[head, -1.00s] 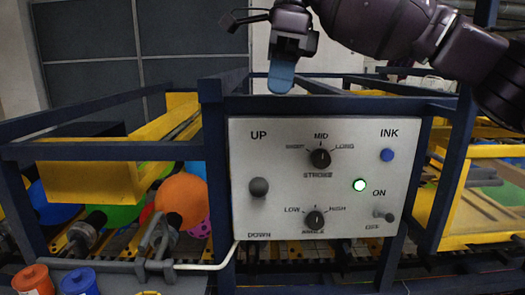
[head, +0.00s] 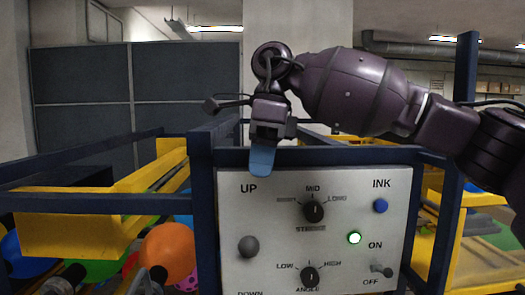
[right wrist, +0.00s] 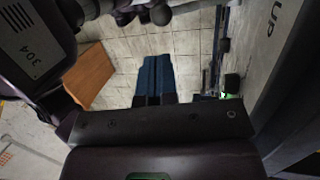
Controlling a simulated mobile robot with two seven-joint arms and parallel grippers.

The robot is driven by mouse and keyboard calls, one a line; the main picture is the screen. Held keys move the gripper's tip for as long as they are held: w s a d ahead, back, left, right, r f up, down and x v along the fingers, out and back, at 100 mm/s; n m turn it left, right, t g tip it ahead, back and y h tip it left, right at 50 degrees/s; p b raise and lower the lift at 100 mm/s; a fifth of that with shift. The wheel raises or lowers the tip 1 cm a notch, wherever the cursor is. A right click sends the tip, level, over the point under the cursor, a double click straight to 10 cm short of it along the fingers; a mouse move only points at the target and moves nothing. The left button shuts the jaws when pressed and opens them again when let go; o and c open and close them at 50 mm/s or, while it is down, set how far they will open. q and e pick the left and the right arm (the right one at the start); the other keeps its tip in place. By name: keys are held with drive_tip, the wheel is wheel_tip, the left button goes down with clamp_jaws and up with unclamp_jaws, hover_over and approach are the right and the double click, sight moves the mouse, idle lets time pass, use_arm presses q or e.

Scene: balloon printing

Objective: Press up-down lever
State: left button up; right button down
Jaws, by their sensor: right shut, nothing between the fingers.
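The up-down lever shows as a round grey knob (head: 248,246) on the white control panel (head: 345,262), between the UP and DOWN labels. My right gripper (head: 262,162) hangs with its blue fingers pointing down, overlapping the panel's top edge in the head view, above the knob and apart from it. Its fingers are shut and empty. In the right wrist view the blue fingers (right wrist: 155,75) lie together, and the panel with its UP label (right wrist: 275,22) is on the right. My left gripper is not in view.
The panel also carries the stroke dial (head: 314,211), angle dial (head: 309,276), blue INK button (head: 380,206), lit green lamp (head: 354,238) and on-off switch (head: 381,270). A dark blue frame bar (head: 345,156) runs above it. An orange balloon (head: 166,252) lies left.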

sight(249, 250)
use_arm(q)
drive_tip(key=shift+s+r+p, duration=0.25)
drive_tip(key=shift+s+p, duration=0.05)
drive_tip(key=shift+p, duration=0.45)
use_arm(e)
drive_tip(key=x, duration=0.9)
drive_tip(key=shift+f, duration=0.25)
use_arm(q)
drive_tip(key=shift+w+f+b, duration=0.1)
drive_tip(key=shift+b, duration=0.2)
use_arm(e)
drive_tip(key=shift+f, duration=0.1)
